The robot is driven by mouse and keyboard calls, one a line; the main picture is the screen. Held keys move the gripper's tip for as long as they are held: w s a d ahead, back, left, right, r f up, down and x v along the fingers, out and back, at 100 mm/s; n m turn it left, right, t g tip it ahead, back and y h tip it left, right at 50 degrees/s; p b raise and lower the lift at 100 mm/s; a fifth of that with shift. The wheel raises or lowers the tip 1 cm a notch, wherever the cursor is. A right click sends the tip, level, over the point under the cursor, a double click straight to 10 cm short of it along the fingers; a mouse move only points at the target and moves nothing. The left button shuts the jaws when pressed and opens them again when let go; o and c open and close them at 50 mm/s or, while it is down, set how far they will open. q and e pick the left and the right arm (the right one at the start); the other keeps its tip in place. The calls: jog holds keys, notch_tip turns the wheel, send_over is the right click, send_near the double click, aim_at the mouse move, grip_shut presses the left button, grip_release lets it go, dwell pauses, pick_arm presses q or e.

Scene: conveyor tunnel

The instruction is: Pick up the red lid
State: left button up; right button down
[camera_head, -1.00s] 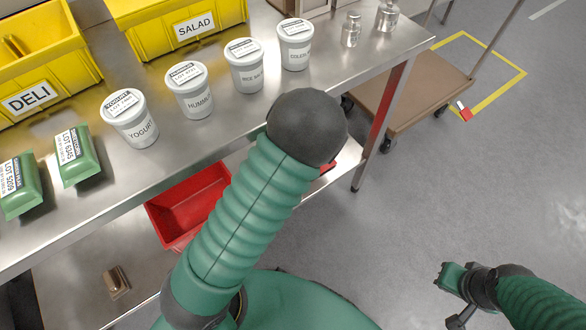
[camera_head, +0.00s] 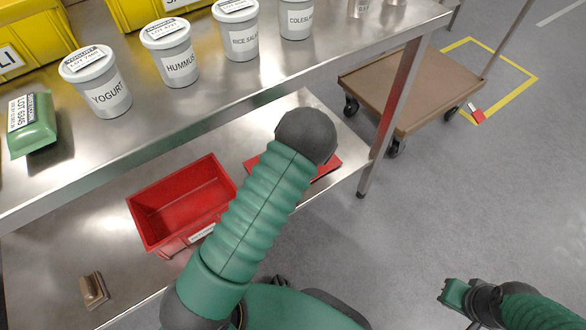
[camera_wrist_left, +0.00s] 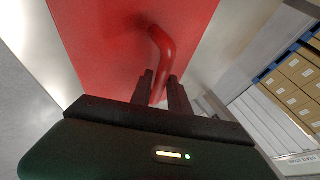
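The red lid (camera_head: 322,164) lies on the lower steel shelf, right of the red bin, partly hidden behind my left arm. It fills much of the left wrist view (camera_wrist_left: 95,45), where its curved red handle (camera_wrist_left: 162,48) reaches in between my fingertips. My left gripper (camera_wrist_left: 162,76) is at the handle, its two dark fingers standing apart on either side; firm contact does not show. The left gripper is hidden under the arm in the head view. My right gripper (camera_head: 446,292) is low at the right over the floor, away from the lid; its opening is unclear.
The red bin (camera_head: 152,230) stands on the lower shelf (camera_head: 90,210), with a small brown item (camera_head: 93,290) to its left. The upper steel table (camera_head: 130,135) holds white tubs (camera_head: 97,82) and a green pack (camera_head: 32,125). A brown cart (camera_head: 410,90) stands beyond the table leg.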

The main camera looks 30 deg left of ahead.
pick_arm(q)
jog(key=shift+x, duration=0.8)
pick_arm(e)
jog(key=shift+f, duration=0.4)
pick_arm(q)
jog(key=shift+c, duration=0.3)
pick_arm(e)
jog(key=shift+a, duration=0.1)
pick_arm(q)
grip_shut()
jog(key=shift+r, duration=0.1)
